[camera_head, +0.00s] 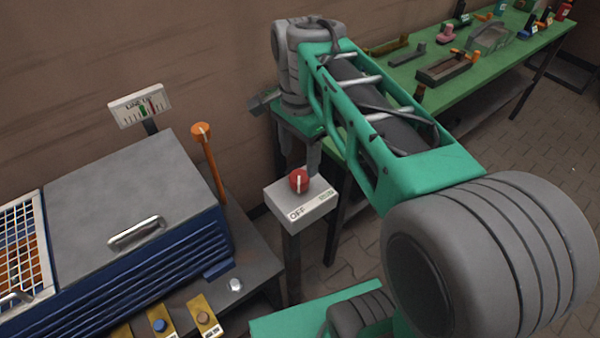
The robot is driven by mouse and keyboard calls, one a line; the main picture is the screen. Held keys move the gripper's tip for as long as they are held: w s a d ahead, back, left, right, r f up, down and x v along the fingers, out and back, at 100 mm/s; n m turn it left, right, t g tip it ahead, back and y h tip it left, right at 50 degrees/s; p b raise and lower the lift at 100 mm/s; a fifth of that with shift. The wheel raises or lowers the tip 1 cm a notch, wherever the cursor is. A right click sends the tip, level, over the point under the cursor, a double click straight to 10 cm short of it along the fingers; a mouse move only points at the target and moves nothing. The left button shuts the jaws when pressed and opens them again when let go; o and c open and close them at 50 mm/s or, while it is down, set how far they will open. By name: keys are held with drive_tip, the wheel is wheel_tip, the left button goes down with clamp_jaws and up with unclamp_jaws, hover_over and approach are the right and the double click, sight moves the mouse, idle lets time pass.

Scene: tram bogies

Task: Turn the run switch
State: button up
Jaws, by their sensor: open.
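The run switch is a red round knob (298,181) with a white pointer line, on top of a pale grey box (312,205) on a dark post. The box's front edge reads "OFF" at the left; a smaller label at the right is too small to read. The white line looks roughly upright in the picture. My gripper (300,158) points down just above and behind the knob, partly hidden by my own arm. Its two grey fingers look apart, with nothing seen between them. They appear clear of the knob, though the exact gap is hard to judge.
Left stands a blue machine with a grey lid (130,195), an orange-topped lever (204,150) and a gauge plate (140,106). Buttons on yellow plates (204,315) sit in front. A green workbench (530,45) with tools runs along the back right. My arm hides part of it.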

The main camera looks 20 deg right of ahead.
sight(299, 175)
wheel_tip(299, 175, down, 6)
drive_tip(key=shift+r, duration=0.2)
drive_tip(key=c, duration=1.4)
